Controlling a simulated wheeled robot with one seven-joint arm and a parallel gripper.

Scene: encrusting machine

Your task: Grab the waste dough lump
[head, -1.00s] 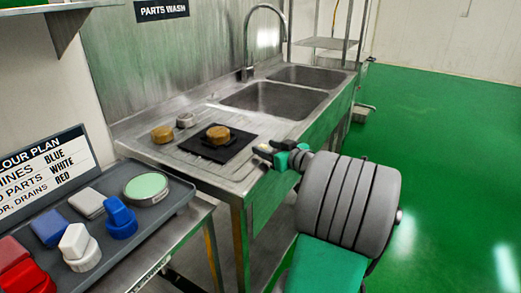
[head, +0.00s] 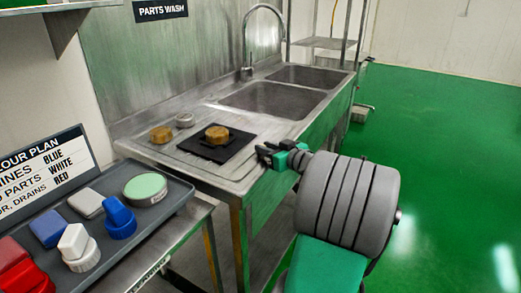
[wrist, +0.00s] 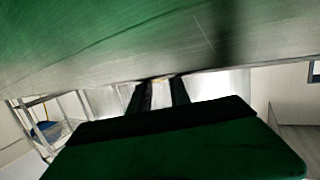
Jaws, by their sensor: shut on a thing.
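My gripper (head: 268,153) is at the front right edge of the steel drainboard (head: 238,180), right of the black mat. Its dark fingers are a small gap apart. In the wrist view the two fingers (wrist: 160,92) reach toward a steel surface, with a small pale yellowish bit (wrist: 159,80) between their tips. This looks like the waste dough lump, held in the jaws; most of it is hidden.
A golden-brown knobbed piece (head: 217,134) sits on the black mat (head: 205,152). Another brown piece (head: 161,134) and a grey ring (head: 184,120) lie behind it. Two sinks (head: 272,99) are beyond. A grey tray (head: 152,215) with coloured brushes and a green-topped disc stands front left.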

